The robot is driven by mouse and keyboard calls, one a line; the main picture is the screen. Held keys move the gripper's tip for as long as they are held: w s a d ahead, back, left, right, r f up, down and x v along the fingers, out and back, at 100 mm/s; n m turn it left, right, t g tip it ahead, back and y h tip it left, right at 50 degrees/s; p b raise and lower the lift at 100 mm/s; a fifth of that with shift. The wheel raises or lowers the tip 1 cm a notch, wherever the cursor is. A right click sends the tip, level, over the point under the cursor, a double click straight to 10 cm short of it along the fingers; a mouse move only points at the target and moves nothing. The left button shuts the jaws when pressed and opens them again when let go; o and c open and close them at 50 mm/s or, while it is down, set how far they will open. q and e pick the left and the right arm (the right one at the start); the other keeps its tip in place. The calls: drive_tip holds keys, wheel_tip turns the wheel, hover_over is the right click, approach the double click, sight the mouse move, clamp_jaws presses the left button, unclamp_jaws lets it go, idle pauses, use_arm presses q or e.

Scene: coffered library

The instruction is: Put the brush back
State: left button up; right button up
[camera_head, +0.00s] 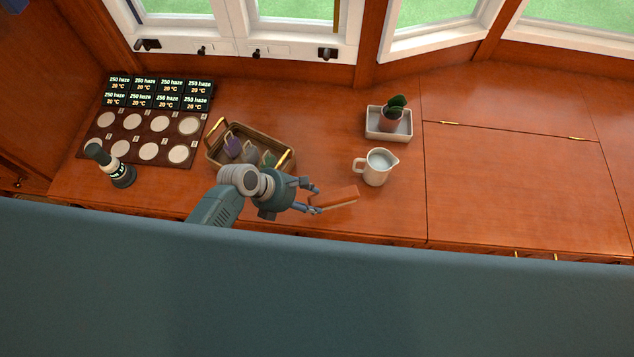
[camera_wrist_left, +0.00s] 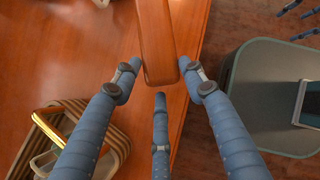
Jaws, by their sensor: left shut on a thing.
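The brush (camera_head: 336,199) shows as an orange-brown wooden block-like piece above the counter's front part, left of the white pitcher. Its bristles cannot be made out. My left gripper (camera_head: 312,200) is shut on one end of it. In the left wrist view the brush (camera_wrist_left: 155,40) runs up from between the fingertips of my left gripper (camera_wrist_left: 163,78). Its far end is cut off by the picture's top edge. What look like fingers of my right gripper (camera_wrist_left: 298,18) show in that view's top right corner, over the floor, partly cut off.
A wicker basket (camera_head: 216,157) with several mugs stands just behind my left gripper. A white pitcher (camera_head: 377,169) and a potted plant in a white tray (camera_head: 374,132) stand right of it. A dark board (camera_head: 97,143) with pale discs and a dark green grinder-like object (camera_head: 120,176) are left. The right counter is clear.

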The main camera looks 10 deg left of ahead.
use_arm(q)
drive_tip(key=w, duration=0.1)
drive_tip(key=w+f, duration=0.1)
drive_tip(key=w, duration=0.1)
drive_tip(key=w+f+b, duration=0.1)
drive_tip(key=shift+w+f, duration=0.2)
drive_tip(key=shift+w, duration=0.2)
drive_tip(key=w+f+b, duration=0.1)
drive_tip(key=w+f, duration=0.1)
drive_tip(key=shift+w, duration=0.3)
drive_tip(key=shift+w+f, duration=0.15)
drive_tip(key=shift+f, duration=0.5)
drive_tip(key=o, duration=1.3)
drive_tip(key=shift+c, duration=0.2)
drive_tip(key=shift+r, duration=0.1)
